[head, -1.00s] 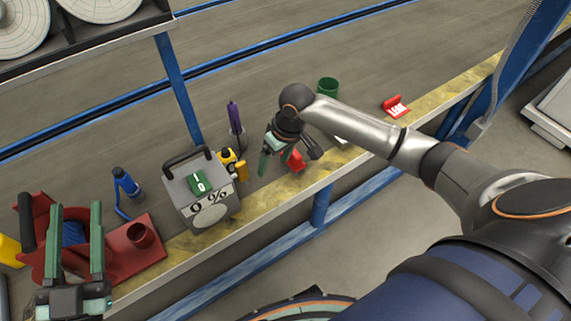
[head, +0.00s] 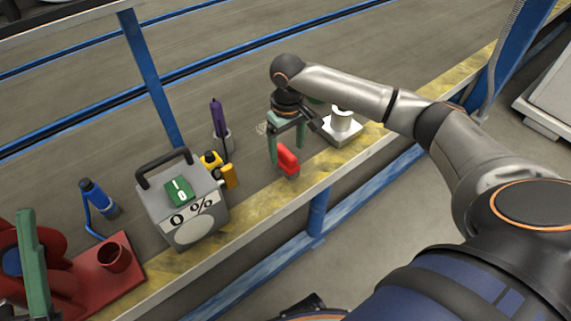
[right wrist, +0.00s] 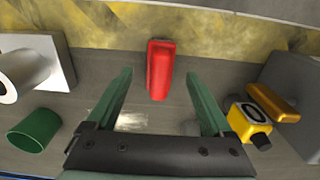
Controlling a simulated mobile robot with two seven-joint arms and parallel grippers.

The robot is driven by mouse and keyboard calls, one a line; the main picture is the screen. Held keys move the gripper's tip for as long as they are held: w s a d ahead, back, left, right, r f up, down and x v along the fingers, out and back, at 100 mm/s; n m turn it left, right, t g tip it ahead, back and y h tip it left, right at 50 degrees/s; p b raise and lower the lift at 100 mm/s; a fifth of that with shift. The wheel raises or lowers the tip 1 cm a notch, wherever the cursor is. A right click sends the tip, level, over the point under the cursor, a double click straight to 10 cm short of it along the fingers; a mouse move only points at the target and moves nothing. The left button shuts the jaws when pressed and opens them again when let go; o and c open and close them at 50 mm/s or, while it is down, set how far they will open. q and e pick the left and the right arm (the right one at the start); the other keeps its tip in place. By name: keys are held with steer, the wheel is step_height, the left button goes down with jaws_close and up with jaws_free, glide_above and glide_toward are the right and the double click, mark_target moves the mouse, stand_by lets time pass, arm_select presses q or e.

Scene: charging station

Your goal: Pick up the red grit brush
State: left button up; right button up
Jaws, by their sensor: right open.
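The red grit brush (head: 287,159) lies on the grey bench close to its yellow-marked front edge. It also shows in the right wrist view (right wrist: 160,69), upright in the picture and just beyond the fingertips. My right gripper (head: 287,157) is open with its green fingers pointing down at the brush. In the right wrist view the fingers (right wrist: 160,75) stand well apart, one to each side of the brush's near end, and nothing is held. My left gripper (head: 35,270) shows only in part at the lower left, with one green finger in view.
A grey box with a dial (head: 184,203) stands left of the brush. A yellow item (head: 229,176) and a purple-handled tool (head: 218,119) are between. A white cylinder on a plate (head: 341,128) is to the right. A green cup (right wrist: 34,130) lies near it. A red fixture (head: 113,254) is far left.

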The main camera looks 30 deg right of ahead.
mark_target(286, 160)
steer(key=f+b, duration=0.1)
steer(key=f, duration=0.1)
steer(key=f+b, duration=0.2)
steer(key=f, duration=0.1)
steer(key=shift+w+f, duration=0.3)
arm_select(q)
steer(key=f, duration=0.3)
steer(key=shift+w+d+f+n, duration=0.1)
steer(key=shift+d+f+n, duration=0.1)
steer(key=shift+n, duration=0.1)
arm_select(e)
steer(key=shift+r, duration=0.1)
arm_select(q)
steer(key=shift+r, duration=0.1)
arm_select(e)
jaws_close()
